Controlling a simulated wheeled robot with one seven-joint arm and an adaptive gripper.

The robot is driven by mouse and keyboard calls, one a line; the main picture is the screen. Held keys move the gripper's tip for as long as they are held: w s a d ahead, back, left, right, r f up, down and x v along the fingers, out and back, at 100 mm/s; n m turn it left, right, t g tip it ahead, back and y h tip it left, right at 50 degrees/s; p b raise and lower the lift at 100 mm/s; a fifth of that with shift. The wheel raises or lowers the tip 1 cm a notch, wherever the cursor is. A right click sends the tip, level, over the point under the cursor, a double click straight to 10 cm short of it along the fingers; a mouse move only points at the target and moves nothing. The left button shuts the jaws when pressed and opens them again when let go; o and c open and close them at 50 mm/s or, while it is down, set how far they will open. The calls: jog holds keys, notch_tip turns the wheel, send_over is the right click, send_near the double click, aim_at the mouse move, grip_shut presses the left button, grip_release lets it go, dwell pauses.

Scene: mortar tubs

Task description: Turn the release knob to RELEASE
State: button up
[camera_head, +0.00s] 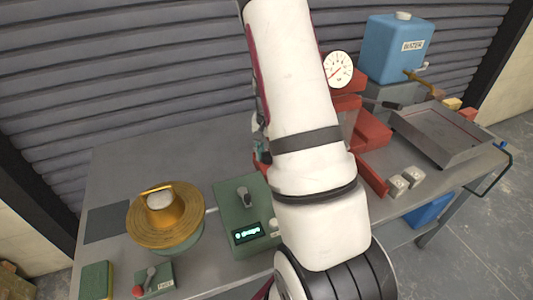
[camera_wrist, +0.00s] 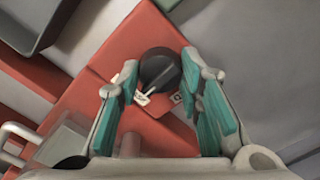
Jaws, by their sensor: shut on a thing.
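The release knob (camera_wrist: 160,66) is a round black knob with a raised grip on a red housing (camera_wrist: 112,52) in the wrist view. A pale pointer mark on it points toward the lower left, near a small white label. Another small label sits to the lower right; I cannot read either one. My gripper (camera_wrist: 161,66) has its teal-padded fingers on both sides of the knob and is shut on it. In the head view my white arm hides the knob and most of the gripper.
The red press (camera_head: 372,133) with a dial gauge (camera_head: 338,69) stands behind my arm. A grey metal tray (camera_head: 440,135), a blue water tank (camera_head: 397,52) and two small blocks are to the right. A green control box (camera_head: 233,211) and a golden pan (camera_head: 188,225) are to the left.

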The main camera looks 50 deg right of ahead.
jog(key=shift+m, duration=0.3)
jog(key=o, duration=1.2)
jog(key=shift+r, duration=0.1)
notch_tip(320, 180, up, 12)
jog(key=shift+f, duration=0.1)
dwell(0.4)
